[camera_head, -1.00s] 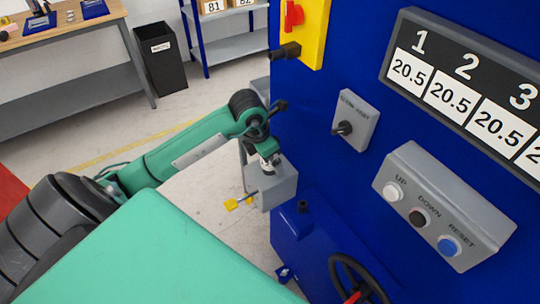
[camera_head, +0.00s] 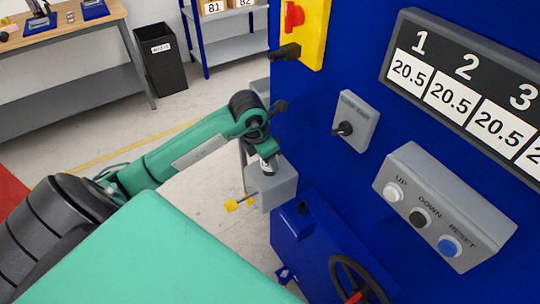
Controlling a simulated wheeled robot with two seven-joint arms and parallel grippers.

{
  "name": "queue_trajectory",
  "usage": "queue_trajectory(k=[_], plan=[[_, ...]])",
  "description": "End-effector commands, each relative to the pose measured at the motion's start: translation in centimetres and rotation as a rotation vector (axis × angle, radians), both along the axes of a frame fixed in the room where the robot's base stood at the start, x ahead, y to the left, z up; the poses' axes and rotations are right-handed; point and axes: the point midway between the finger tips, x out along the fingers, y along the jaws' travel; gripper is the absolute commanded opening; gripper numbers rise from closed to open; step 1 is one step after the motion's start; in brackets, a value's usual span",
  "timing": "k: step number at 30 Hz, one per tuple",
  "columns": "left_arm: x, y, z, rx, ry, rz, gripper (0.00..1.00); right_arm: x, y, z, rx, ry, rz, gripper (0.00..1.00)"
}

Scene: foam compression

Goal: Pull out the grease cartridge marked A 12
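My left arm comes in from the left and reaches to the side of the blue machine. Its gripper (camera_head: 267,166) points down at a grey box (camera_head: 274,190) on the machine's side; its fingers are too small and covered to tell whether they are open or shut. A small yellow piece (camera_head: 232,206) on a thin stem sticks out at the box's left side. I cannot make out a grease cartridge or an A 12 marking. My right gripper is not in view.
The blue machine (camera_head: 345,190) fills the right, with a button box (camera_head: 440,207), a small switch box (camera_head: 355,120), a yellow switch panel (camera_head: 314,30) and a black handwheel (camera_head: 358,280). A black bin (camera_head: 161,60) and a workbench (camera_head: 70,95) stand behind on open floor.

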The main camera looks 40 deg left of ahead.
Motion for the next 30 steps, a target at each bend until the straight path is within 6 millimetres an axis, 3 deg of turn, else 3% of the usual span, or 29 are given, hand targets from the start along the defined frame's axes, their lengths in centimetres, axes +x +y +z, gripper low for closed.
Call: queue_trajectory(k=[1, 4, 30], plan=[[-0.4, -0.3, -0.8, -0.004, 0.018, -0.005, 0.37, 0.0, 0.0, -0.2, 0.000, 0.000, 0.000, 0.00], [-0.4, -0.3, -0.8, -0.005, 0.018, -0.005, 0.18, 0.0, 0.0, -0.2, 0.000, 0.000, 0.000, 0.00], [-0.3, -0.3, 0.2, -0.003, 0.015, -0.005, 0.18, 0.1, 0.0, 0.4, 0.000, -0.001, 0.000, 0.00]])
